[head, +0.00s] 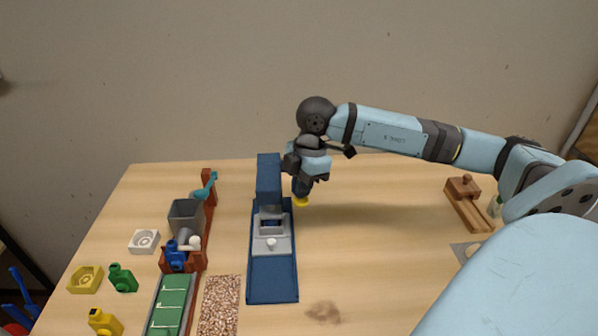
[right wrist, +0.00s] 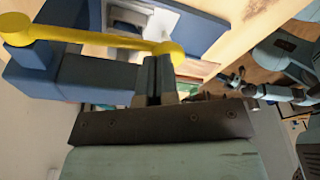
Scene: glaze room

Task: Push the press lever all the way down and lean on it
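The blue press (head: 272,277) stands upright on the table in the middle of the head view, its column (head: 268,180) at the back. Its yellow lever (right wrist: 90,40) runs across the right wrist view from a pivot at the column to a round knob (right wrist: 172,50). In the head view only a yellow end (head: 301,202) shows, just under my right gripper (head: 301,190). My right gripper's fingers (right wrist: 157,78) look shut together, with the knob at their tips rather than between them. Whether they touch it I cannot tell.
A grey hopper (head: 186,214) on a brown stand, a green board (head: 168,306) and a gravel tray (head: 219,306) lie left of the press. Small coloured pieces sit further left. A wooden block (head: 466,200) is at the right. The table right of the press is mostly clear.

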